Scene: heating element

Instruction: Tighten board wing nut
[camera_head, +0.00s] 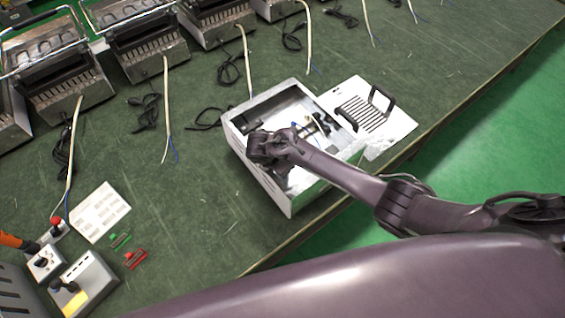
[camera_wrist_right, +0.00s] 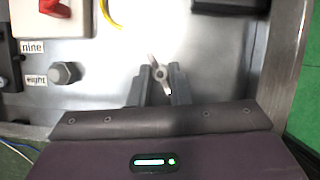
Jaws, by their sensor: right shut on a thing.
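The open metal housing (camera_head: 236,137) stands on the green workbench, with its inside facing up. My right gripper (camera_head: 262,150) reaches into it from the right, and the arm hides part of the interior. In the right wrist view, the wing nut (camera_wrist_right: 160,74) is a small silver piece with two wings, between the tips of my right gripper (camera_wrist_right: 161,80). The gripper is shut on it, against the metal board (camera_wrist_right: 100,62). In the head view the nut is hidden by the gripper. My left gripper is not in view.
A hex bolt (camera_wrist_right: 65,73) labelled eight and a red switch (camera_wrist_right: 52,7) sit left of the nut. A white panel with a black handle (camera_head: 397,127) lies beside the housing. Several heaters (camera_head: 150,45) with loose cables line the back. A control box (camera_head: 88,285) stands front left.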

